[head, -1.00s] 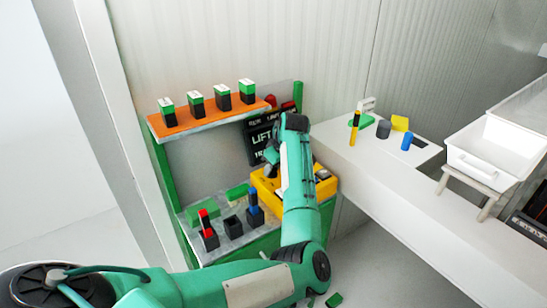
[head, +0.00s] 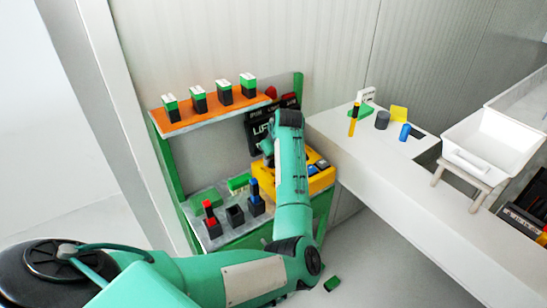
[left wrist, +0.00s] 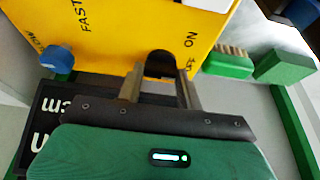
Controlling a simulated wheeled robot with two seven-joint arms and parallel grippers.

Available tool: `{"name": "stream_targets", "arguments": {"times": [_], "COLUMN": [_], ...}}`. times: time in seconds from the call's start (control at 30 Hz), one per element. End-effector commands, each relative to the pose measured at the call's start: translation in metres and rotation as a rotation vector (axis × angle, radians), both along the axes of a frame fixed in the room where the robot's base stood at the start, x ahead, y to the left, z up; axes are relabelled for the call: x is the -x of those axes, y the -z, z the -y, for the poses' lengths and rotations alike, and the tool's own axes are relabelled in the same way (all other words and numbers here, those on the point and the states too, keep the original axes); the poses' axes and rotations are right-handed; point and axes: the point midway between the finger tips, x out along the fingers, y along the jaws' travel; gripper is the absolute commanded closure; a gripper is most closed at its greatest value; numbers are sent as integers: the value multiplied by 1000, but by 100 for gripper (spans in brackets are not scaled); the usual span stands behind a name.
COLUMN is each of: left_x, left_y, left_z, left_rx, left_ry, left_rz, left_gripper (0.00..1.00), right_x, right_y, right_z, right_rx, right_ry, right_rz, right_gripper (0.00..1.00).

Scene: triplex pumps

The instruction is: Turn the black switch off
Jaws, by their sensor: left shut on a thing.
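The yellow control box (head: 322,182) sits on the shelf unit, partly hidden behind my left arm in the head view. In the left wrist view the yellow box (left wrist: 120,40) fills the top, with "ON" and "FAST" lettering and a blue knob (left wrist: 57,59). The black switch (left wrist: 160,63) is beside the "ON" label. My left gripper (left wrist: 160,90) has its two fingers on either side of the switch and is shut on it. In the head view the left gripper (head: 268,150) is at the box, its fingertips hidden. My right gripper is not in view.
An orange shelf (head: 212,114) holds several green-and-black blocks. Red and blue switches stand on the lower shelf (head: 222,242) left of my arm. A white counter (head: 385,165) with small items and a white bin (head: 490,147) is to the right.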

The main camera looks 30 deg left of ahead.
Motion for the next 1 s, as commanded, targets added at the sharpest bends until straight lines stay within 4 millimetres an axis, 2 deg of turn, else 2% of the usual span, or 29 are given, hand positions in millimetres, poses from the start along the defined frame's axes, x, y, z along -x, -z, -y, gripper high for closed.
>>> {"name": "stream_targets", "arguments": {"times": [0.03,0.1,0.13,0.4,0.53,0.67,1.0], "left_x": [0,0,0,0,1,4,15], "left_y": [-1,-1,-1,-1,-9,-29,-99], "left_z": [0,0,0,0,3,12,38], "left_rx": [-1,-1,-1,-1,-1,-1,-1], "left_ry": [2,1,1,0,-1,1,1], "left_rz": [1,1,0,0,2,5,5], "left_gripper": [58,44,42,42,42,42,42], "right_x": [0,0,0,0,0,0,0], "right_y": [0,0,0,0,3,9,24], "right_z": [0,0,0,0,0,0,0], "right_rx": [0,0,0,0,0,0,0], "right_ry": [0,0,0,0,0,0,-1], "right_rz": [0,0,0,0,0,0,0], "right_gripper": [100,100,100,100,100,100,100]}}
